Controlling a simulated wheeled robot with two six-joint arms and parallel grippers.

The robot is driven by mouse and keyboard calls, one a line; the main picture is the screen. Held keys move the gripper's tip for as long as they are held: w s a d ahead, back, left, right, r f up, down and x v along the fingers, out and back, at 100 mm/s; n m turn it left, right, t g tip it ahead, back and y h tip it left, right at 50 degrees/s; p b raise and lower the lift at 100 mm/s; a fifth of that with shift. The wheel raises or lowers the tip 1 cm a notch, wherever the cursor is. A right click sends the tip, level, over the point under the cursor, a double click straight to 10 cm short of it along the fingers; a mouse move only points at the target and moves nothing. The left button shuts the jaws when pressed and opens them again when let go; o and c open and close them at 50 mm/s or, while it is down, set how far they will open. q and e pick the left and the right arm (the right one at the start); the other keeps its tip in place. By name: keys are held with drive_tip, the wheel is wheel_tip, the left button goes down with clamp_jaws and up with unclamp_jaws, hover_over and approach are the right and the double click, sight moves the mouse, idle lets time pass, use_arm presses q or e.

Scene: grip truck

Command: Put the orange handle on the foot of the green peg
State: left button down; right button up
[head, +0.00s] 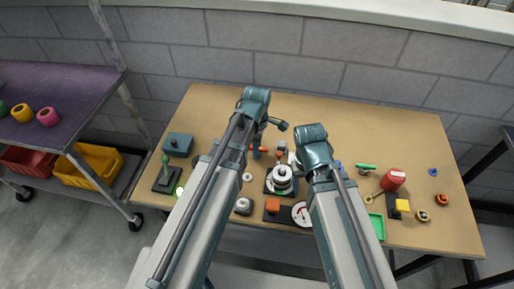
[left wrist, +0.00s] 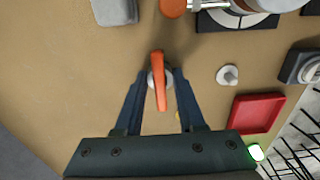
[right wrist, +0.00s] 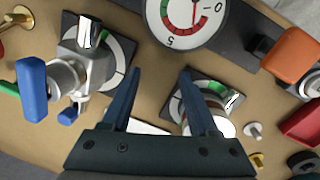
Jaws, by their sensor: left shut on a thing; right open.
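The orange handle (left wrist: 158,82) is long and narrow, with a pale round hub. My left gripper (left wrist: 157,76) is shut on it, with a finger at each side of the hub. In the head view the left arm partly hides this spot. The green peg (head: 165,160) stands upright on a dark square foot (head: 163,184) at the table's left side, left of my left arm. It is not in either wrist view. My right gripper (right wrist: 160,76) is open and empty, above the table between a valve with a blue handle (right wrist: 32,90) and a pale cylinder fitting (right wrist: 207,118).
A teal box (head: 178,144) stands behind the green peg. A round gauge (right wrist: 190,18), an orange block (right wrist: 290,52) and a red tray (left wrist: 255,113) crowd the middle. A red can (head: 392,179) and a green tray (head: 377,226) are at right. The table's back strip is mostly clear.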

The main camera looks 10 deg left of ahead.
use_arm(q)
drive_tip(key=shift+s+a+f+b, duration=0.1)
drive_tip(key=shift+s+f+b, duration=0.05)
drive_tip(key=shift+f+b, duration=0.2)
use_arm(e)
drive_tip(key=shift+s+f, duration=0.3)
